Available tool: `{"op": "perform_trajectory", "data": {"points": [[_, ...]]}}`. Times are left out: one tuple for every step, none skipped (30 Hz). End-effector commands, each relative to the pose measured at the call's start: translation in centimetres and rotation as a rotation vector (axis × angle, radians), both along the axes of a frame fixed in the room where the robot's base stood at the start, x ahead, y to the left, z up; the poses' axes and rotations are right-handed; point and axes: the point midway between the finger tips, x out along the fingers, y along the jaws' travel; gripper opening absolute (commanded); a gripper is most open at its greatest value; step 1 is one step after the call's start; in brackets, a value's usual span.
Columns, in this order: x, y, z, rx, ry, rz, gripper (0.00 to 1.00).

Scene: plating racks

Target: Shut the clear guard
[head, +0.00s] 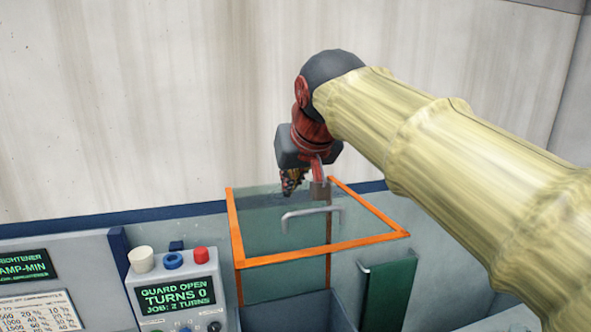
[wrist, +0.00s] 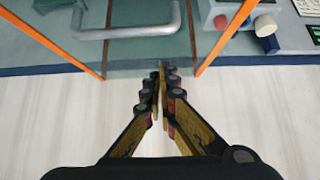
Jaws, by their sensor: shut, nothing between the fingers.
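The clear guard (head: 270,232) is a see-through greenish panel with orange edging and a grey bar handle (head: 300,213). It stands raised over a grey box-like bay, and a small screen reads "GUARD OPEN". My gripper (head: 290,190) is at the guard's far upper edge, beyond the handle, with its fingers pointing down. In the wrist view the guard (wrist: 145,50) and its handle (wrist: 128,30) lie ahead of my closed, empty fingers (wrist: 160,72). The fingertips overlap the panel's near edge there; I cannot tell whether they touch it.
A control box with a screen (head: 175,296) and white, blue and red knobs stands left of the guard. A dark green panel (head: 388,293) is at the right. A pale wall (head: 140,110) rises behind, and my arm covers the upper right.

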Motion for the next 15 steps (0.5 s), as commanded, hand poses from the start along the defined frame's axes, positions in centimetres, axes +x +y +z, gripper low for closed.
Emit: {"op": "perform_trajectory", "data": {"points": [[0.6, 0.1, -0.6, -0.001, 0.002, 0.0, 0.0], [1.0, 0.3, -1.0, 0.0, 0.0, 0.0, 0.0], [1.5, 0.4, -1.5, 0.0, 0.001, 0.0, 0.0], [1.9, 0.5, -1.9, 0.0, 0.0, 0.0, 0.0], [2.3, 0.7, -2.3, 0.0, 0.001, 0.0, 0.0], [2.5, 0.7, -2.6, 0.001, -0.002, 0.0, 0.0], [1.7, 0.5, -2.2, 0.003, -0.007, 0.001, 0.0], [1.3, 0.4, -2.4, 0.003, -0.007, 0.001, 0.0], [0.8, 0.2, -2.4, 0.002, -0.006, 0.001, 0.0], [0.5, 0.1, -2.5, 0.002, -0.005, 0.001, 0.0], [0.1, 0.0, -2.6, 0.002, -0.004, 0.001, 0.0], [-0.2, -0.1, -2.6, 0.002, -0.004, 0.001, 0.0], [-0.5, -0.1, -2.7, 0.002, -0.004, 0.001, 0.0], [-0.7, -0.2, -2.8, 0.002, -0.003, 0.001, 0.0], [-0.9, -0.3, -2.8, 0.002, -0.003, 0.001, 0.0]]}}
